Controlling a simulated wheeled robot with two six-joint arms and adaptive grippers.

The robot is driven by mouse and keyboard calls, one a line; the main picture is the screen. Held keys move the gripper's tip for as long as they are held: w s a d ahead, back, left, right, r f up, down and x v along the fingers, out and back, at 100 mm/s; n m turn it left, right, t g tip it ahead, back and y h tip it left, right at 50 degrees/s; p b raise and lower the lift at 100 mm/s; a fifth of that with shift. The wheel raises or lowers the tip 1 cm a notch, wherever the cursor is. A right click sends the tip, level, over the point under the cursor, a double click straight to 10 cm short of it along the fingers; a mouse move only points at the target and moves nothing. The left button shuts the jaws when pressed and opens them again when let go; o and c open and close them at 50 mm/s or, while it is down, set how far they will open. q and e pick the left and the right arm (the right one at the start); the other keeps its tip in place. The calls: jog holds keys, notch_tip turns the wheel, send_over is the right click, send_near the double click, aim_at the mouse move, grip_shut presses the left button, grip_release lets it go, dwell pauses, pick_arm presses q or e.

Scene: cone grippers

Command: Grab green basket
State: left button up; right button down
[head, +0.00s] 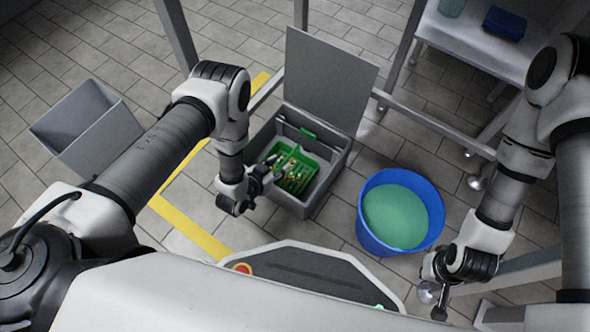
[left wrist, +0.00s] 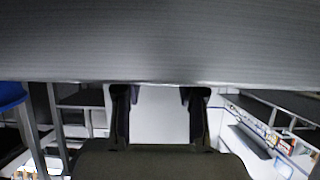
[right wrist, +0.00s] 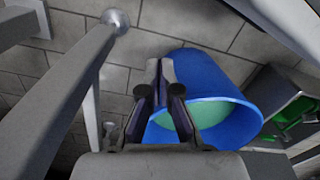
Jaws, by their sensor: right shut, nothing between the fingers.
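The green basket (head: 311,183) sits inside an open grey box (head: 305,207) in the middle of the head view, with several small yellowish pieces in it. My left gripper (head: 268,174) is over the box's left side and overlaps the basket's left edge in the picture; I cannot tell if they touch. In the left wrist view its fingers (left wrist: 160,97) stand apart with nothing clearly between them, and the basket does not show. My right gripper (head: 440,296) is shut and empty, low at the right, away from the basket. It also shows in the right wrist view (right wrist: 159,80).
The box's grey lid (head: 328,80) stands open behind it. A blue bucket (head: 369,232) with green contents stands right of the box. A grey bin (head: 85,125) is at the left. A white table (head: 470,45) stands at the back right. A yellow floor line (head: 185,225) runs past the box.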

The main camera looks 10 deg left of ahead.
aim_at(286, 160)
pick_arm(q)
jog(key=b+x, duration=0.1)
jog(key=x, duration=0.1)
jog(key=b+x, duration=0.2)
jog(key=shift+w+d+f, duration=0.15)
jog(key=shift+d+f, duration=0.15)
jog(key=shift+d, duration=0.05)
jog(key=shift+w, duration=0.2)
jog(key=shift+r, duration=0.2)
grip_shut()
